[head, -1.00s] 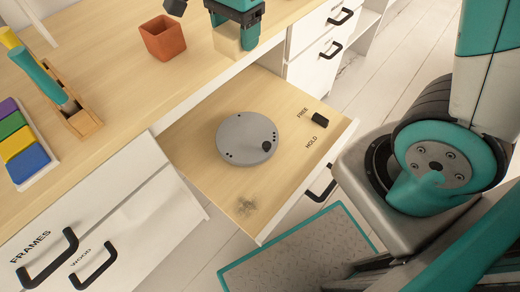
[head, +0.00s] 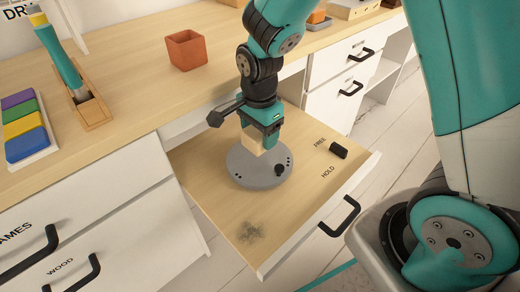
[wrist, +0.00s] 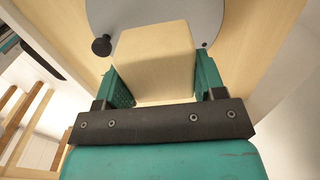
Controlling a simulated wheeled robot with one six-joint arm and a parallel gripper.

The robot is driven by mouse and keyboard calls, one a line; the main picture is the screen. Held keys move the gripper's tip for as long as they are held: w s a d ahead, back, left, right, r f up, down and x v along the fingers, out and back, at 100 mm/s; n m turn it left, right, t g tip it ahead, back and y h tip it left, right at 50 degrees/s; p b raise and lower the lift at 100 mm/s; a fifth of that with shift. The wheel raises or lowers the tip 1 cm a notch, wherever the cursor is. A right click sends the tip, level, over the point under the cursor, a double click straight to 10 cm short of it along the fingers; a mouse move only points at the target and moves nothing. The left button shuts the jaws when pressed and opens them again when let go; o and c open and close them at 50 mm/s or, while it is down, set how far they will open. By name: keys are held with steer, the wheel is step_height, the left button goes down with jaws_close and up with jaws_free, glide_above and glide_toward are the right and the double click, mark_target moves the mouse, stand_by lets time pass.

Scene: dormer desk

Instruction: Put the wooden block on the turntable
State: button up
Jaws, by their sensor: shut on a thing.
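The pale wooden block (head: 252,141) is between the jaws of my gripper (head: 263,135), which is shut on it. The block also shows large in the wrist view (wrist: 155,60), with a green finger on each side. The grey round turntable (head: 245,175) sits on the pulled-out drawer board, with a dark knob (head: 280,170) near its rim. The block is over the turntable's upper part in the head view. I cannot tell whether its underside touches the disc.
A black switch (head: 338,151) sits by the FREE and HOLD labels on the drawer board (head: 205,200). A terracotta pot (head: 187,50), a wooden holder with a teal-handled tool (head: 92,108) and a colour-block tray (head: 30,160) stand on the desk.

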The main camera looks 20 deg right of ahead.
steer(key=shift+f+b, duration=0.75)
steer(key=shift+f, duration=1.4)
steer(key=shift+f, duration=0.1)
steer(key=o, duration=0.9)
steer(key=shift+o, duration=0.2)
